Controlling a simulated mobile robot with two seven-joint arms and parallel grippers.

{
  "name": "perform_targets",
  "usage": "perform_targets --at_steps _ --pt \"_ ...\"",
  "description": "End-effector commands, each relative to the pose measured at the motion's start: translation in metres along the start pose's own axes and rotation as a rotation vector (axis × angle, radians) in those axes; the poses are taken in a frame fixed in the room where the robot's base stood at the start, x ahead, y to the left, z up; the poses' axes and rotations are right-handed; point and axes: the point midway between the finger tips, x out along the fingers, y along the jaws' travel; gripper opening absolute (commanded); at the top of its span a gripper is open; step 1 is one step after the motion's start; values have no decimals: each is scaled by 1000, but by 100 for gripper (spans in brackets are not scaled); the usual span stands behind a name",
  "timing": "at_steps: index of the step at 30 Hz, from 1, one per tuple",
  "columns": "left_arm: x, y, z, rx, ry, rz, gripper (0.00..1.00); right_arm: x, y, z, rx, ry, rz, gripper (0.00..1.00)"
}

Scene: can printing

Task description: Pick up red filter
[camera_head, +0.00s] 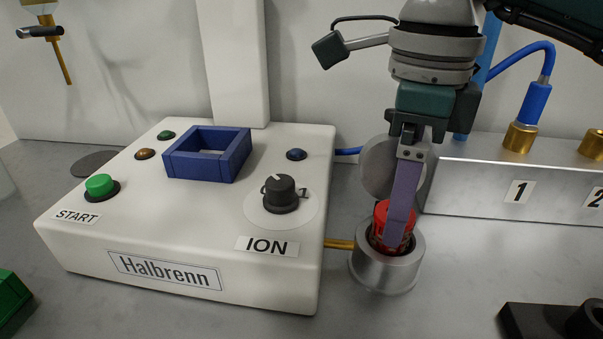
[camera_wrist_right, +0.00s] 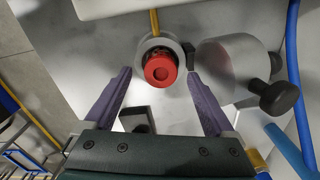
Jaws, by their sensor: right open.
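The red filter (camera_head: 381,216) is a red cylinder standing in a silver metal cup (camera_head: 386,272) right of the white machine. In the right wrist view the red filter (camera_wrist_right: 161,69) shows from its top, with the cup's rim (camera_wrist_right: 144,48) around it. My right gripper (camera_head: 398,240) comes down from above, and its purple finger covers part of the filter in the head view. In the wrist view the fingers (camera_wrist_right: 160,73) are spread wide, one on each side of the filter, with gaps. My left gripper is not in view.
The white machine (camera_head: 200,285) has a blue square frame (camera_head: 235,170), a green START button (camera_head: 99,186) and a dark ION knob (camera_head: 280,190). A round metal lid (camera_wrist_right: 228,65) with a black knob stands close beside the cup. A metal block (camera_head: 470,180) with blue hoses is at right.

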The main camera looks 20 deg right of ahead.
Motion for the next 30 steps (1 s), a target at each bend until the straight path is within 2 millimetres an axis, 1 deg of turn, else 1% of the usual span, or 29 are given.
perform_targets --at_steps 1,3,11,30 --pt "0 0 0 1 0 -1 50 7 0 0 1 1 2 89" --pt "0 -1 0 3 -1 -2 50 14 0 0 2 1 1 89" --pt "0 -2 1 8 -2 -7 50 16 0 0 0 -1 -1 89" --pt "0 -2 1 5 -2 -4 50 16 0 0 1 -1 -1 17"
